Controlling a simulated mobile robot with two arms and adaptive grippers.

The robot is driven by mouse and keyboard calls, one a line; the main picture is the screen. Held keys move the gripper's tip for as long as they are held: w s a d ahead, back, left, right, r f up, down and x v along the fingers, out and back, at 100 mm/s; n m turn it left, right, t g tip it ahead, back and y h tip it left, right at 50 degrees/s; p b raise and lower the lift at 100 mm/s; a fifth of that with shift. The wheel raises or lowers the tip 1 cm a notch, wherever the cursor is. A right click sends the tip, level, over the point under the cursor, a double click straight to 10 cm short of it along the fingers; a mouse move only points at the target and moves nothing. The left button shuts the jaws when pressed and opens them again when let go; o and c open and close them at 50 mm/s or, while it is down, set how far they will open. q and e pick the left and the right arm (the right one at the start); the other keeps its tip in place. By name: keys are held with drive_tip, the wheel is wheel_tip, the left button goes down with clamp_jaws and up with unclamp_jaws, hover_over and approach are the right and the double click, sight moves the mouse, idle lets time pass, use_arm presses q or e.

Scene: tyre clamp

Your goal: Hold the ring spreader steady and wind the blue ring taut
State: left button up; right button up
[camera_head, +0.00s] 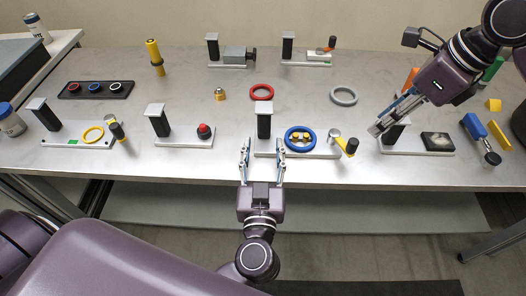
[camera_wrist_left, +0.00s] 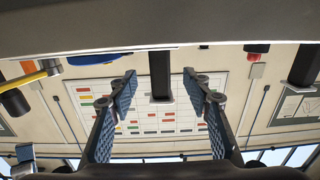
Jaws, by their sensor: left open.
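The ring spreader has a pale base plate (camera_head: 318,154), a black post (camera_head: 264,124) with a grey top, and a crank with a yellow arm and black knob (camera_head: 352,146). The blue ring (camera_head: 300,139) lies around its yellow jaws on the plate. My left gripper (camera_head: 263,147) is open at the near side of the post, a finger to each side. In the left wrist view the post (camera_wrist_left: 160,76) shows between the spread fingers, apart from both. My right gripper (camera_head: 376,130) is beside the post of the fixture to the right; its opening is unclear.
Similar fixtures stand left, with a yellow ring (camera_head: 92,134) and a red button (camera_head: 204,130). The right fixture has a dark pad (camera_head: 437,141). A red ring (camera_head: 261,92) and grey ring (camera_head: 344,96) lie behind. A blue-handled tool (camera_head: 474,127) lies right. The table's front edge is close.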

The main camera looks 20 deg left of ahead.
sight(264, 131)
use_arm(q)
drive_tip(key=x, duration=0.6)
drive_tip(key=shift+w+a, duration=0.1)
drive_tip(key=shift+w, duration=0.2)
drive_tip(key=shift+c, duration=0.4)
clamp_jaws()
drive_tip(key=c, duration=0.6)
unclamp_jaws()
drive_tip(key=shift+c, duration=0.2)
drive_tip(key=c, duration=0.4)
drive_tip(key=shift+c, duration=0.2)
use_arm(e)
drive_tip(key=shift+o, duration=1)
